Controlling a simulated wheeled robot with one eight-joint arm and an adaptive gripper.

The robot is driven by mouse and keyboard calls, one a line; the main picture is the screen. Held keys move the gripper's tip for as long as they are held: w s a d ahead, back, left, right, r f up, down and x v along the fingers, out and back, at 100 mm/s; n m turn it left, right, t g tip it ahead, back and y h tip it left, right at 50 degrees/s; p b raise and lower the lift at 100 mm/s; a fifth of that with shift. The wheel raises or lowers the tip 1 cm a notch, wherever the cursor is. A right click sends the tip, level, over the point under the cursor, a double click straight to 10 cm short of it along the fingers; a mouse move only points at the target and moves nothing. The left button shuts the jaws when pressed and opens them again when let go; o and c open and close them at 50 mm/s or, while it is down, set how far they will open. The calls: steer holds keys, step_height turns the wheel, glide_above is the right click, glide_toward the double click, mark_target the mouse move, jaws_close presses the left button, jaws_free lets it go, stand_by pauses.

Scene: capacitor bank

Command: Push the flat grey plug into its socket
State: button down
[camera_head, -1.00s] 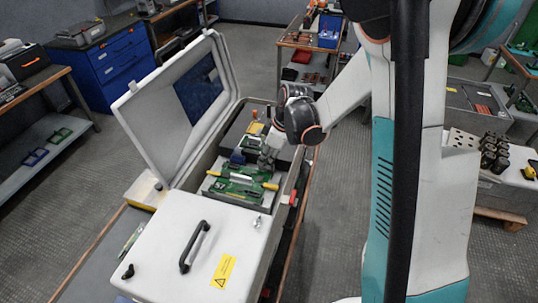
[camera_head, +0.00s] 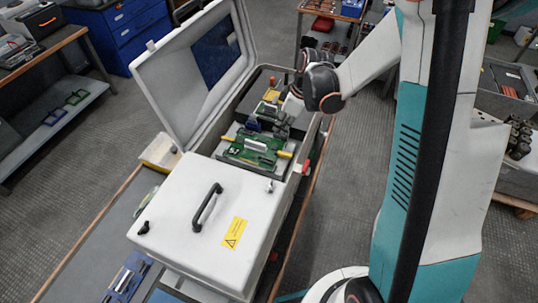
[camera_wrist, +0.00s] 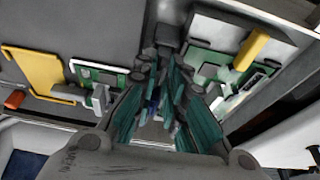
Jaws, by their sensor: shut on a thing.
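My gripper (camera_wrist: 155,118) has its teal-padded fingers close together around a small thing, mostly hidden between them, that I take for the flat grey plug. In the head view, my gripper (camera_head: 291,108) reaches down into the open case, beside the green circuit boards. The near green board (camera_head: 257,151) has a white bar on it and yellow handles at its ends. In the wrist view, one green board (camera_wrist: 98,80) is left of the fingers and another (camera_wrist: 205,62) is right of them. I cannot make out the socket for certain.
The case's raised lid (camera_head: 186,85) stands left of the boards. A white cover (camera_head: 190,225) with a black handle closes the near part. A blue block (camera_head: 252,125) sits by the near board. In the wrist view, yellow pieces (camera_wrist: 32,72) flank the fingers' space.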

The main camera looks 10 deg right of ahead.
steer(key=shift+r+p, duration=1)
steer(key=shift+r, duration=0.85)
steer(key=shift+s+a, duration=0.1)
steer(key=shift+s+a+b, duration=0.2)
steer(key=shift+s+a, duration=1)
steer(key=shift+s, duration=0.45)
steer(key=shift+s+a+b, duration=0.2)
steer(key=shift+s+a, duration=0.95)
steer(key=shift+s, duration=0.45)
steer(key=shift+s+a+b, duration=0.2)
steer(key=shift+s+a, duration=1)
steer(key=shift+s, duration=0.45)
steer(key=shift+f, duration=0.15)
steer(key=shift+f+b, duration=0.35)
steer(key=shift+b, duration=0.1)
steer(key=shift+f+b, duration=1)
steer(key=shift+f, duration=0.05)
steer(key=c, duration=1.6)
jaws_free()
steer(key=shift+o, duration=0.2)
